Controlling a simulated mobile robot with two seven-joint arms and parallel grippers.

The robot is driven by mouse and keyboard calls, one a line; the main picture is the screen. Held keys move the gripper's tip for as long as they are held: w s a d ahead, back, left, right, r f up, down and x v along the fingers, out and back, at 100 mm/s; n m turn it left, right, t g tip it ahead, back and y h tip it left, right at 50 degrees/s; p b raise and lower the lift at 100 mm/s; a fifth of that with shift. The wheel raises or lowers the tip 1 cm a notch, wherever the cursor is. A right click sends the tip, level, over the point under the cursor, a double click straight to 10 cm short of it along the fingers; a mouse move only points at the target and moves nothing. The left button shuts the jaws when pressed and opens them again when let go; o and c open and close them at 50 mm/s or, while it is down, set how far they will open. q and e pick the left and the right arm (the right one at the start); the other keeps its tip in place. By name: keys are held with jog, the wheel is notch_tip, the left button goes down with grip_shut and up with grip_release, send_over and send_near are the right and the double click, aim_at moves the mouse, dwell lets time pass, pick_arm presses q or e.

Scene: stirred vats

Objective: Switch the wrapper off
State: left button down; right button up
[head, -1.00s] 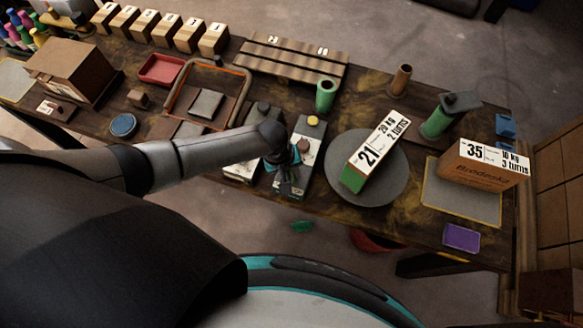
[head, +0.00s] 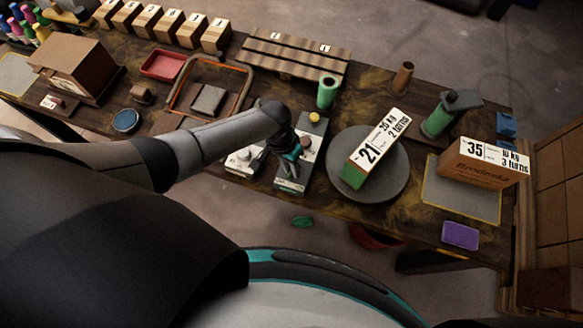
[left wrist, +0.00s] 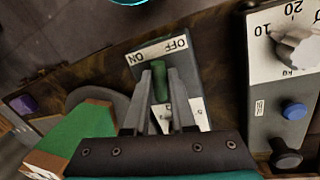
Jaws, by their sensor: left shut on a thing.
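The wrapper's grey turntable (head: 395,190) carries a tilted-looking box labelled 21, 20 kg, 2 turns (head: 378,148). Left of it stands a grey control box (head: 311,150) with a yellow button (head: 315,117). My left gripper (head: 289,163) is over its near part and covers the switch in the head view. In the left wrist view, my left gripper (left wrist: 160,76) is shut on the green switch lever (left wrist: 160,88). The switch plate (left wrist: 186,62) has OFF and ON marks beside the lever's tip; which side the lever leans to is unclear. My right gripper is not in view.
A second control box with a kg dial (left wrist: 297,45) stands beside the switch box. A green roll (head: 327,93) stands behind. A purple pad (head: 460,235) lies at the front edge.

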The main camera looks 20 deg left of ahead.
pick_arm(q)
jog(key=m+g+b, duration=0.1)
jog(key=m, duration=0.4)
jog(key=shift+w+m, duration=0.15)
jog(key=shift+m, duration=0.15)
dwell(0.5)
jog(key=c, duration=0.8)
grip_release()
jog(key=shift+y, duration=0.3)
jog(key=shift+o, duration=0.2)
notch_tip(320, 180, up, 15)
jog(key=w+a+p, duration=0.2)
jog(key=p, duration=0.1)
jog(key=shift+w, duration=0.1)
